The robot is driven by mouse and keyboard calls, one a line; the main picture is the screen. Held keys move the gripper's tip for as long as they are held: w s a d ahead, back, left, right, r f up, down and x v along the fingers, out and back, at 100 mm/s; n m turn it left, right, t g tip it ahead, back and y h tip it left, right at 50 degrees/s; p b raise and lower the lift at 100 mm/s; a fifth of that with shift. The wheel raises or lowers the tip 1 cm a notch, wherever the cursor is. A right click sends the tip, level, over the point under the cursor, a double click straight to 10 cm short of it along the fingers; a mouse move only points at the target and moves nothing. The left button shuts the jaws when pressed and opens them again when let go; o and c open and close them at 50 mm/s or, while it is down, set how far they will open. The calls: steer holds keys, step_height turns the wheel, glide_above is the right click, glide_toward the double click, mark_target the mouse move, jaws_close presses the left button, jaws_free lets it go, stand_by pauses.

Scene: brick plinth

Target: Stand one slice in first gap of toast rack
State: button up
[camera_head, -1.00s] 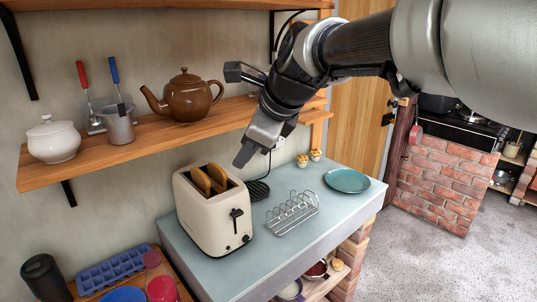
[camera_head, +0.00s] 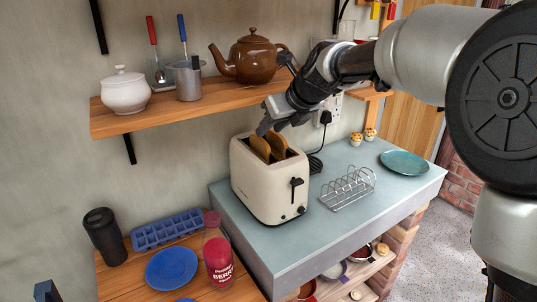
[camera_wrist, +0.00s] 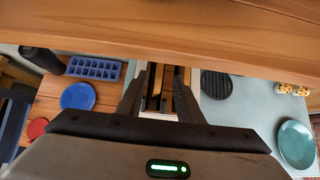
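The cream toaster (camera_head: 262,190) stands on the grey counter with two browned bread slices (camera_head: 260,147) upright in its slots. The wire toast rack (camera_head: 348,188) stands empty on the counter to the right of the toaster. My gripper (camera_head: 268,126) is just above the toaster's top, over the slices. In the wrist view my gripper's two fingers (camera_wrist: 160,95) are apart, with part of the toaster top between them. The head view does not show whether a fingertip touches a slice. The rack does not show in the wrist view.
A wooden shelf (camera_head: 150,122) with a brown teapot (camera_head: 254,60) is close behind my gripper and crosses the top of the wrist view. A teal plate (camera_head: 405,163) and two muffins lie right of the rack. A bottle (camera_head: 217,258) stands at the front left.

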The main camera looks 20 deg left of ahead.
mark_target(262, 140)
steer(key=shift+x, duration=1)
steer(key=shift+b+x, duration=0.45)
steer(key=shift+x, duration=2.3)
steer(key=shift+d+f, duration=0.1)
steer(key=shift+f, duration=0.05)
steer(key=shift+s, duration=0.1)
jaws_close()
